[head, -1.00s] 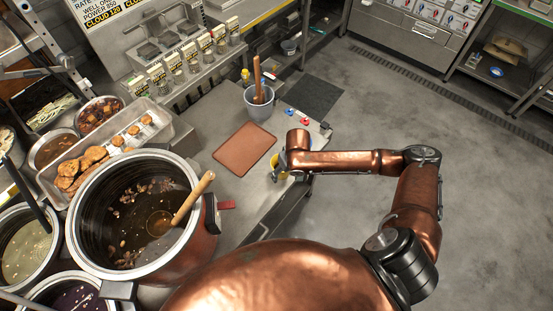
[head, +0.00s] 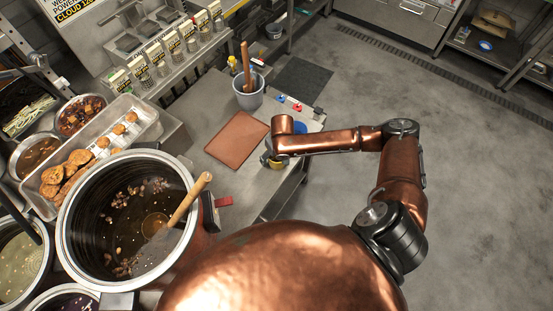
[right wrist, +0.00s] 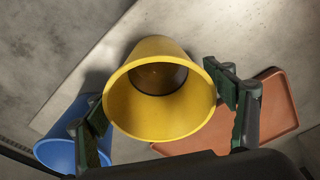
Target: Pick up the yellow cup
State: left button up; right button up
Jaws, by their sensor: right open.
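The yellow cup (right wrist: 160,92) is in the middle of the right wrist view, its open rim facing the camera. My right gripper (right wrist: 158,98) is open, with one dark green finger on each side of the cup. I cannot tell whether either finger touches it. In the head view only a small part of the yellow cup (head: 277,164) shows, below my copper right wrist near the counter edge. My right gripper (head: 270,158) is mostly hidden there. My left gripper is not in view.
A brown tray (head: 237,140) rests on the counter on the other side. A grey container (head: 248,97) with a wooden handle stands behind. A large soup pot (head: 75,246) is at left.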

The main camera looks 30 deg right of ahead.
jog(key=shift+f, duration=0.75)
jog(key=shift+r, duration=0.1)
jog(key=c, duration=1.3)
jog(key=shift+c, duration=0.4)
jog(key=shift+r, duration=0.1)
